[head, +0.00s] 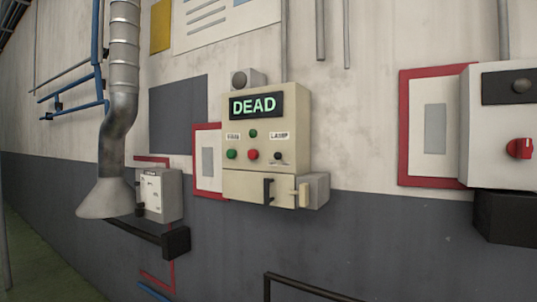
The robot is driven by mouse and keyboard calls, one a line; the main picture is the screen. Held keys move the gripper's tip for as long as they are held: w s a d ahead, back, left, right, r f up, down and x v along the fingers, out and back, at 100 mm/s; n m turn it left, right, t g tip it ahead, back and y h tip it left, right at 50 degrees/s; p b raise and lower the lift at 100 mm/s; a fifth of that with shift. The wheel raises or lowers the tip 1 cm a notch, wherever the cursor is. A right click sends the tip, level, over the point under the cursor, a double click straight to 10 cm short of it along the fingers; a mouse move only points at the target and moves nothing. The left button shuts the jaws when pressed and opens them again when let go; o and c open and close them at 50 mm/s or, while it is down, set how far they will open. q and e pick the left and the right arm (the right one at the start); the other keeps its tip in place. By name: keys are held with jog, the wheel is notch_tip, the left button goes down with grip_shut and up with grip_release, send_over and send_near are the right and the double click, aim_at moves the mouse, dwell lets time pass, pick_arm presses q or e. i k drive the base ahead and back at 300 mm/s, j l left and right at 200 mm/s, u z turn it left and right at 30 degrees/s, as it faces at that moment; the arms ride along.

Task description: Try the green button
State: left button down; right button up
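A cream control box (242,178) is mounted on the wall near the middle of the view. Its black display (256,106) reads DEAD in green letters. A green button (231,154) sits at the left of its lower row, under a small label too blurred to read. A smaller green round part (253,134) is above and to the right; I cannot tell if it is a button or a light. A red button (253,154) and a small black switch (278,157) under a LAMP label are to the right. Neither of my grippers is in view.
A flared metal duct (117,150) and a small grey box (158,193) are left. A white box with a red knob (519,148) is right. A dark rail (310,287) crosses the bottom.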

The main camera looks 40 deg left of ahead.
aim_at(230, 153)
jog(key=j+z, duration=0.3)
jog(key=j, duration=1.4)
